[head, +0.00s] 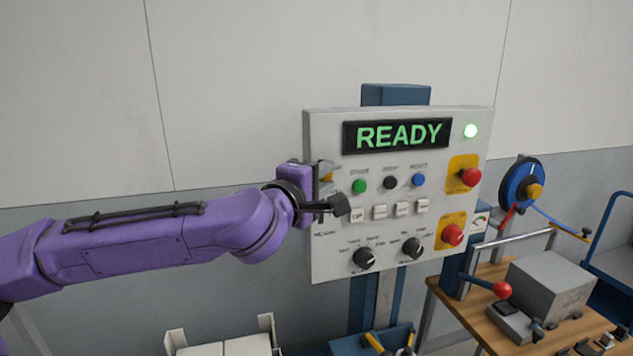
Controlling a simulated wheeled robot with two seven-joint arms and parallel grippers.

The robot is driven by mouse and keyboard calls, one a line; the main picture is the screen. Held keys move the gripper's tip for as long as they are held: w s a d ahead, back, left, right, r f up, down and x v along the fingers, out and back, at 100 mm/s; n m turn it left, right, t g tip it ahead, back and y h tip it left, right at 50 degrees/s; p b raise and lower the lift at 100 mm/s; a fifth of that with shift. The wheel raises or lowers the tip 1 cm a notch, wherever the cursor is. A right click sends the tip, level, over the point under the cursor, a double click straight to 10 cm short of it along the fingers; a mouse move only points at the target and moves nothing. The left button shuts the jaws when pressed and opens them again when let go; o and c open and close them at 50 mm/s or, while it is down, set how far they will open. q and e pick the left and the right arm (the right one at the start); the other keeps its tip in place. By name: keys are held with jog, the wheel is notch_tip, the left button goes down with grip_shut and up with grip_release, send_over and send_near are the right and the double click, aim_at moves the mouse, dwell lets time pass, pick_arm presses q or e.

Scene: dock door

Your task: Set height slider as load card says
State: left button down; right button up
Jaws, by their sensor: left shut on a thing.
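The control panel (400,268) is a light grey upright board with a green READY display (398,135). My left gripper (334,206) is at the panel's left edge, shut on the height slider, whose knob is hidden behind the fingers. A small dark label, too blurred to read surely, is below the gripper. The slider's scale and setting cannot be read. No load card can be made out for certain. My right gripper is not in view.
A wooden bench (470,318) with a grey block (550,284) stands at right. White boxes (222,345) are below left.

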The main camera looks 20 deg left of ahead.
pick_arm(q)
jog(key=shift+r, duration=0.3)
jog(key=c, duration=0.9)
grip_release()
jog(key=shift+a, duration=0.1)
jog(key=shift+s+f, duration=0.1)
jog(key=s+a+b, duration=0.2)
jog(key=s+b, duration=0.2)
jog(key=s, duration=0.6)
jog(key=shift+s, duration=0.15)
